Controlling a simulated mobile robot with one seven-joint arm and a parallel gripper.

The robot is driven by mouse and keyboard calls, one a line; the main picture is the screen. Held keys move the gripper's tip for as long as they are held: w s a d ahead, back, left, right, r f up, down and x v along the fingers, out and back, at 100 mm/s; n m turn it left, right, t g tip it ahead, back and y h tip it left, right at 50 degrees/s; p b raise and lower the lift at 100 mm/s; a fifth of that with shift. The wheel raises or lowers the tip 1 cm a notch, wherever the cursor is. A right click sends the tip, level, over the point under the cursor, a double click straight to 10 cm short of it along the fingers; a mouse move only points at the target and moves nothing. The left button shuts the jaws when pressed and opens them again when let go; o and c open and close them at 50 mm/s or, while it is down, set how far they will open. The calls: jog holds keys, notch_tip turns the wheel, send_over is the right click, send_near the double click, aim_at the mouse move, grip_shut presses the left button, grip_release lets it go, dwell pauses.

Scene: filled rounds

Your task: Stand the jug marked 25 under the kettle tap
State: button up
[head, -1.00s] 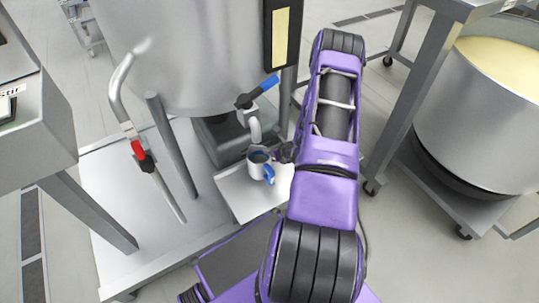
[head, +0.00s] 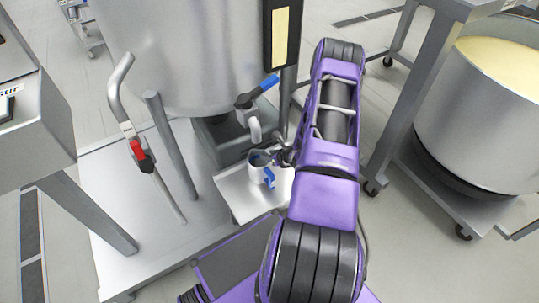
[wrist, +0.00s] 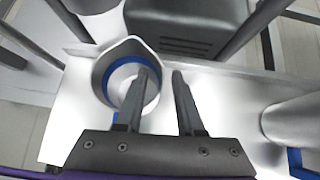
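In the wrist view the jug (wrist: 104,72) is upright, with a blue ring inside. My gripper (wrist: 161,74) is open at the jug's rim, left finger over the mouth and right finger outside it. It also shows in the head view (head: 279,157).
The steel kettle (head: 180,60) rises behind the tray. A bent pipe with a red grip (head: 140,154) and a post stand at left. A wheeled vat (head: 470,120) stands at right.

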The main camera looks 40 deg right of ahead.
jog(key=p+v, duration=0.2)
jog(key=v, duration=1)
jog(key=shift+a+r, duration=0.1)
